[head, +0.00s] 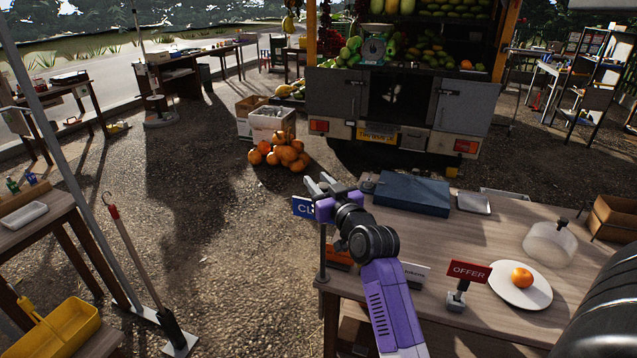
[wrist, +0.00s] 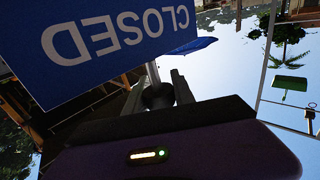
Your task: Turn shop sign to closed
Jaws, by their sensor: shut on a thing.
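The shop sign (head: 302,208) is a blue panel at the left edge of the wooden table. Its white letters "CL" face the head camera, and my gripper hides the rest. In the wrist view the blue panel (wrist: 110,45) reads "CLOSED" upside down. A second blue piece (wrist: 192,47) shows behind it. My gripper (head: 322,186) is at the top of the sign's stand. In the wrist view its fingers (wrist: 158,92) are shut on a dark round part of the sign, with a pale post beside it.
The wooden table (head: 440,225) holds a blue case (head: 412,193), a red "OFFER" sign (head: 469,271), a white plate (head: 535,291) with an orange (head: 522,278), and a clear cover (head: 549,245). A broom (head: 140,265) stands left, with open ground between.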

